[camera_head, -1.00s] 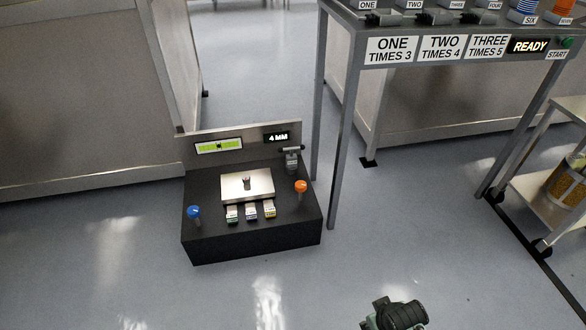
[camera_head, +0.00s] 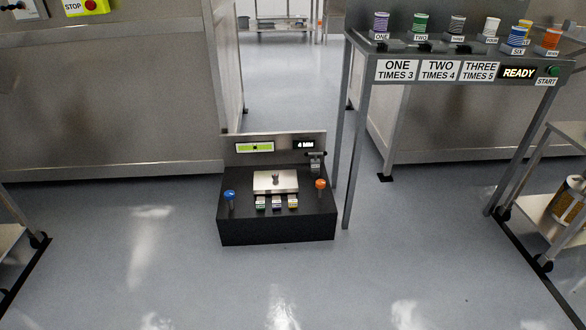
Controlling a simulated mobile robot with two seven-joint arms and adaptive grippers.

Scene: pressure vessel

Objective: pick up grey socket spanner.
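A black box-shaped station (camera_head: 277,226) stands on the floor near the middle of the view. A blue-topped tool (camera_head: 230,196) stands upright at its left and an orange-topped tool (camera_head: 320,187) at its right. A small grey upright piece (camera_head: 276,178) stands on the pale metal plate (camera_head: 262,181). A grey piece with a dark crossbar (camera_head: 316,160) is at the back right of the station. I cannot tell which of these grey pieces is the grey socket spanner. Neither of my grippers is in view.
A metal table (camera_head: 400,91) with several coloured spools stands right of the station, one leg close to it. Metal cabinets (camera_head: 110,100) stand behind. Wheeled carts are at the right (camera_head: 560,229) and left (camera_head: 12,238) edges. The floor (camera_head: 400,265) in front is clear.

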